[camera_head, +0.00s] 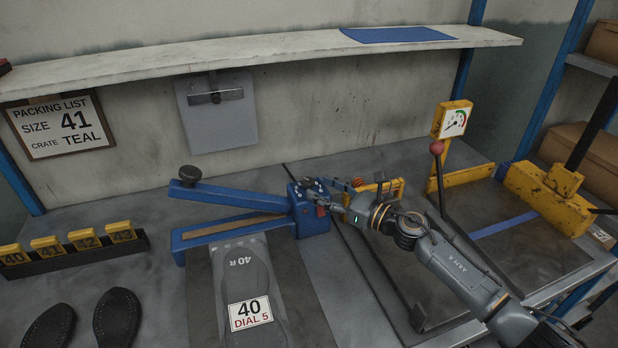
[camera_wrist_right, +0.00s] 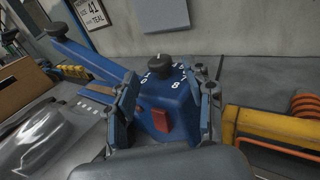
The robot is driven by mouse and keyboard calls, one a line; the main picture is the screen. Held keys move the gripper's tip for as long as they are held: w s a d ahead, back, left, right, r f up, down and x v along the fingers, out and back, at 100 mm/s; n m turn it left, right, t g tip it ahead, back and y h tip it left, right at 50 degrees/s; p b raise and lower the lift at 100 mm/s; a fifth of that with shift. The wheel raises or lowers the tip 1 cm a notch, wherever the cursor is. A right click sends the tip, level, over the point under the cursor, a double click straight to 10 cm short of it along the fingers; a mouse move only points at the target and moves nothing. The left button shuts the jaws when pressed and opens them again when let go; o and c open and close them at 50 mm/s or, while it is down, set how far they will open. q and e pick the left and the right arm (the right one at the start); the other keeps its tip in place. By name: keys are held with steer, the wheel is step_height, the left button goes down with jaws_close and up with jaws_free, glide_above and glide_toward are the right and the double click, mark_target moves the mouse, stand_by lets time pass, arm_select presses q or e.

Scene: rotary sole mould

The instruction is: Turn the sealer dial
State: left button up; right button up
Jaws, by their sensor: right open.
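The blue sealer (camera_head: 232,232) lies on the bench in the head view, its lever arm (camera_head: 235,198) raised at an angle with a black knob at the far left end. In the right wrist view the sealer's blue end box (camera_wrist_right: 172,100) carries the black round dial (camera_wrist_right: 160,68) on top, with white numbers around it and a red switch (camera_wrist_right: 161,120) on the near face. In the head view the dial is largely hidden by my gripper. My right gripper (camera_wrist_right: 168,92) is open, its fingers either side of the box in view; contact is unclear. My left gripper is out of view.
A bag (camera_head: 240,275) with a "40 DIAL 5" label lies before the sealer. A packing list (camera_head: 60,125) reads size 41, crate teal. Numbered yellow blocks (camera_head: 47,245) and dark soles (camera_head: 117,318) are at left. A yellow-framed press with a gauge (camera_head: 454,121) stands at right.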

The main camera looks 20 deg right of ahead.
mark_target(309, 180)
steer(key=x, duration=0.5)
steer(key=shift+p, duration=0.3)
jaws_close()
